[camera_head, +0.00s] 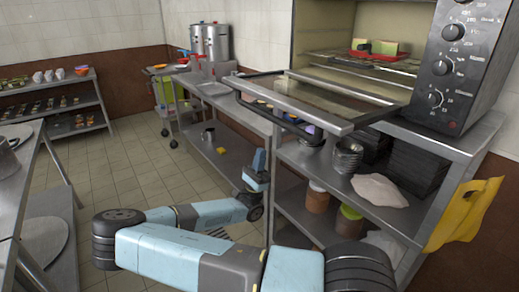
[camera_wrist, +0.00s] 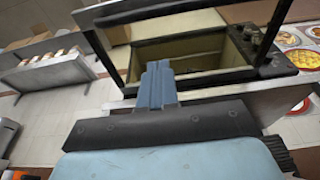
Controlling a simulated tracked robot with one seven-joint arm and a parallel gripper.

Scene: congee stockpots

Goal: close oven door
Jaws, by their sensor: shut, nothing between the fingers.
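The oven (camera_head: 455,65) stands on a metal counter at the right, with a dark control panel and several knobs. Its glass door (camera_head: 315,98) is open, swung down and sticking out roughly level toward the left, with a bar handle along its outer edge. My gripper (camera_head: 258,162) is below and a little left of the door's outer edge, pointing up, empty and apart from the door as far as I can tell. In the wrist view my blue fingers (camera_wrist: 158,85) are together, in front of the dark door frame (camera_wrist: 102,50) and the open oven cavity.
A red tray (camera_head: 378,54) with yellow-green blocks sits in the oven. Bowls (camera_head: 347,155), a white cloth (camera_head: 380,190) and dark stacked trays (camera_head: 418,172) fill the shelf below. A yellow cloth (camera_head: 462,215) hangs at the right. The tiled floor (camera_head: 135,155) at left is clear.

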